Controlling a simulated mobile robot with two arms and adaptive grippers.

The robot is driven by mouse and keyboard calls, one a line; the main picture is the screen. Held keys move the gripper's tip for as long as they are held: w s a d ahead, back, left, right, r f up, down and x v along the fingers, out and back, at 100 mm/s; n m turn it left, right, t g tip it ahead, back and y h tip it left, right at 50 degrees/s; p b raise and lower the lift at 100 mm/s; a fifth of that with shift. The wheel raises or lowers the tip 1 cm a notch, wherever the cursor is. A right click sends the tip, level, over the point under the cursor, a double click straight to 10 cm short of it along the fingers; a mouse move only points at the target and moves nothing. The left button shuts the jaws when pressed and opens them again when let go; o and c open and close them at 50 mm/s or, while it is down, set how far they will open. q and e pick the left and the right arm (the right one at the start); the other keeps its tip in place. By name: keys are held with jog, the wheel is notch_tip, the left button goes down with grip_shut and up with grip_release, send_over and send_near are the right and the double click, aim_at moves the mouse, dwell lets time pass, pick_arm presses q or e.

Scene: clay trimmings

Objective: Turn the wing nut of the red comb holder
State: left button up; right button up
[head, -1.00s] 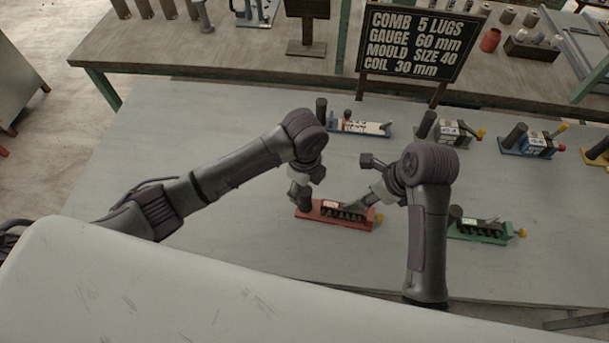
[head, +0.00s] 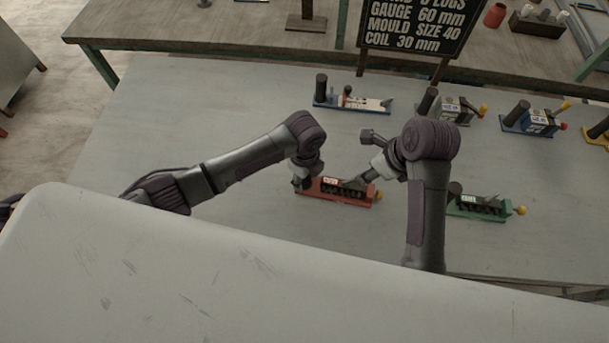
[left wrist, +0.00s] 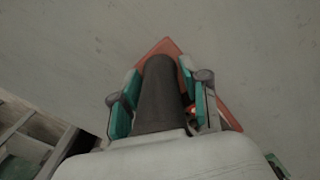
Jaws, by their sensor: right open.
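The red comb holder (head: 335,199) lies on the grey table in the head view, with a row of dark lugs, a white label and a yellow knob (head: 378,196) at its right end. In the left wrist view its dark upright handle (left wrist: 160,100) stands between the teal-padded fingers of my left gripper (left wrist: 159,78), which look closed against both sides. The red base shows behind the handle. My right gripper (head: 354,184) is open above the right part of the red holder, left of the yellow knob. I cannot make out the wing nut's shape.
A green holder (head: 480,207) stands close to the right of my right arm. Blue-based holders (head: 350,104) (head: 533,122), a grey one (head: 455,108) and a yellow one (head: 598,133) stand farther back. A dark sign (head: 410,28) rises behind them. Bare table lies left of my left arm.

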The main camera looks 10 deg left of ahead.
aim_at(350, 179)
pick_arm(q)
grip_shut()
pick_arm(e)
jog(key=shift+c, duration=0.6)
jog(key=n, duration=0.1)
jog(key=a+n, duration=0.1)
jog(key=n, duration=0.1)
jog(key=w+n, duration=0.1)
jog(key=n, duration=0.1)
jog(key=shift+a+r, duration=0.15)
jog(key=shift+r, duration=0.05)
jog(key=w+d+r+m+g, duration=0.1)
jog(key=w+m+g, duration=0.1)
jog(key=m, duration=1.2)
jog(key=w+d+r+m+g, duration=0.1)
jog(key=w+m+g, duration=0.15)
jog(key=m, duration=1.15)
jog(key=x, duration=1.2)
jog(key=shift+s+a+f, duration=0.15)
jog(key=shift+s+a, duration=0.15)
jog(key=shift+s, duration=0.05)
